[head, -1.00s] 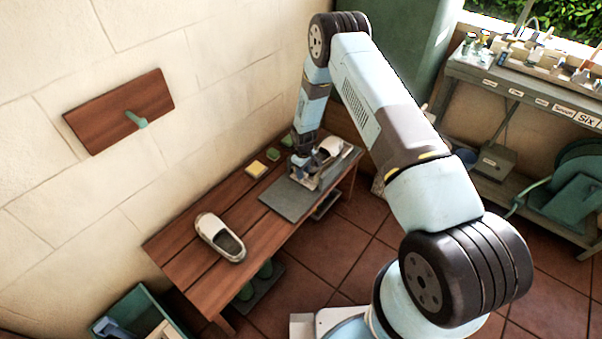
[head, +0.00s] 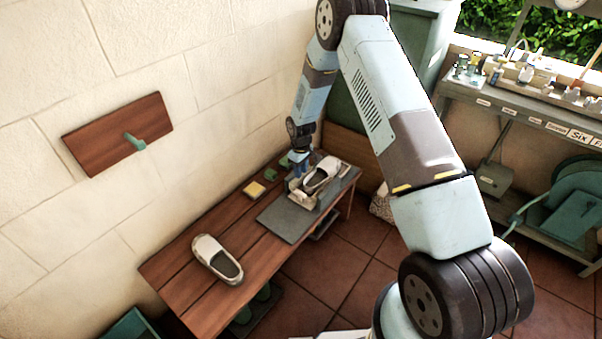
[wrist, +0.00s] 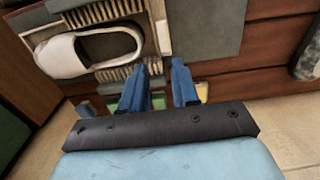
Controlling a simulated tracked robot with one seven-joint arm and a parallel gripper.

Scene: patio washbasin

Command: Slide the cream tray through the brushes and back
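A white slip-on shoe (head: 320,176) lies on the brush fixture at the far end of the wooden table. In the wrist view the shoe (wrist: 108,46) lies between two rows of pale brush bristles (wrist: 118,73). The cream tray (wrist: 162,38) shows as a pale strip at the right end of the brushes; the shoe hides most of the rest. My gripper (wrist: 163,80) has its two blue fingers apart, with nothing visible held between them. Its tips are just below that strip in the wrist view. In the head view my gripper (head: 299,168) hangs on the wall side of the fixture.
A grey mat (head: 283,224) lies under the fixture. A second white shoe (head: 217,260) lies on the near end of the table. Yellow and green sponges (head: 254,189) lie along the wall side. A wooden board with a green peg (head: 118,134) hangs on the wall.

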